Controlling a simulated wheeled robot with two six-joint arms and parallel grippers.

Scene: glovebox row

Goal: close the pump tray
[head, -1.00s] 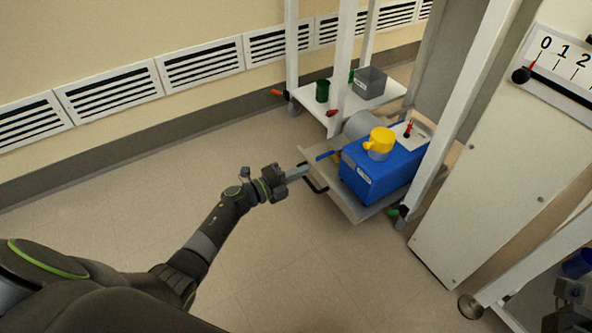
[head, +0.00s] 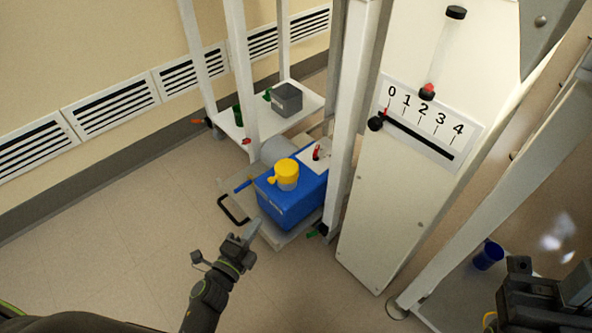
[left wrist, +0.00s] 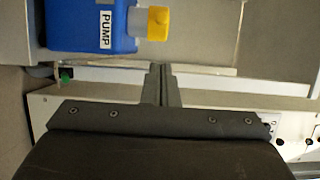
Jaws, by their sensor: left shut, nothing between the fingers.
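The pump tray (head: 269,236) is a light grey tray sticking out of the frame at floor level, with a black bar handle (head: 233,211) on its front. On it sits a blue pump (head: 290,208) with a yellow cap (head: 286,170); its "PUMP" label shows in the left wrist view (left wrist: 106,25). My left gripper (head: 256,226) is shut and empty, its fingertips close to the tray front, right of the handle. Whether they touch cannot be told. In the left wrist view its fingers (left wrist: 161,72) end near the tray edge. My right gripper (head: 545,295) is partly visible at lower right; its fingers are not clear.
A lower shelf (head: 228,122) behind the tray holds a grey bin (head: 287,99) and green items. A white post (head: 346,130) and a panel with a 0–4 scale (head: 425,122) stand right of the tray. A blue cup (head: 488,256) is at right. Floor at left is clear.

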